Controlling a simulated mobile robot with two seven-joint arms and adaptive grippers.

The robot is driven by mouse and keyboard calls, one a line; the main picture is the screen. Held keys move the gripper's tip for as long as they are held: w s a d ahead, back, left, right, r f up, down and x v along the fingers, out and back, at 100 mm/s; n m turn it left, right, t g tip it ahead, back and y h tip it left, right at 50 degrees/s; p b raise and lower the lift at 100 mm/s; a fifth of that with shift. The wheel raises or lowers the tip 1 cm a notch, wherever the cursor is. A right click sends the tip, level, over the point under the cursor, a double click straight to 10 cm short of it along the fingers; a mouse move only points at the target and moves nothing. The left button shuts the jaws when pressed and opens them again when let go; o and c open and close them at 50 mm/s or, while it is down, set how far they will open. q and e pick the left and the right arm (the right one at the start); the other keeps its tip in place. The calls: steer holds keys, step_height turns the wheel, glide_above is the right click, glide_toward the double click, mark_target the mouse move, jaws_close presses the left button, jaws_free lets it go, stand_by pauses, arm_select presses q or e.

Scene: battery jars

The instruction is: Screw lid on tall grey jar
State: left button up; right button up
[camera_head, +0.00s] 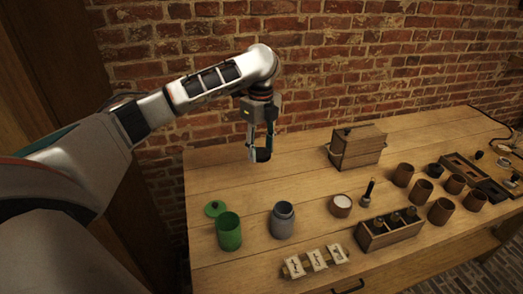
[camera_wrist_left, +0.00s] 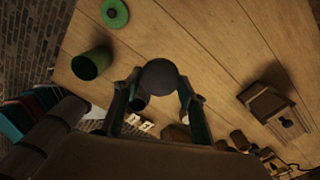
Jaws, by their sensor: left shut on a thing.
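The tall grey jar (camera_head: 283,222) stands upright and open-topped near the front of the table. My left gripper (camera_head: 261,146) is above the table, behind the jar and a little left of it. It is shut on a dark round lid (camera_head: 263,155), which is apart from the jar. In the left wrist view the lid (camera_wrist_left: 160,75) sits between the two fingertips (camera_wrist_left: 161,80). The grey jar (camera_wrist_left: 139,103) shows there partly hidden behind the lid and a finger. My right gripper is out of view.
A green jar (camera_head: 229,232) stands open left of the grey jar, with a green lid (camera_head: 215,208) behind it. A card strip (camera_head: 315,261) lies in front. A wooden box (camera_head: 356,147), a white-filled bowl (camera_head: 341,205) and brown cups (camera_head: 441,210) are to the right. The back left tabletop is clear.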

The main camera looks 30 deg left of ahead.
arm_select(q)
steer(key=shift+s+d+n, duration=0.25)
steer(key=shift+d+n, duration=0.25)
steer(key=shift+n, duration=0.1)
steer(key=s+d+f+n, duration=0.1)
steer(key=s+d+n, duration=1)
steer(key=n, duration=0.8)
steer(key=shift+s+d+f+n, duration=0.3)
steer(key=shift+s+d+f, duration=0.1)
steer(key=shift+s, duration=0.5)
steer(key=shift+w+d, duration=0.1)
steer(key=shift+d, duration=0.05)
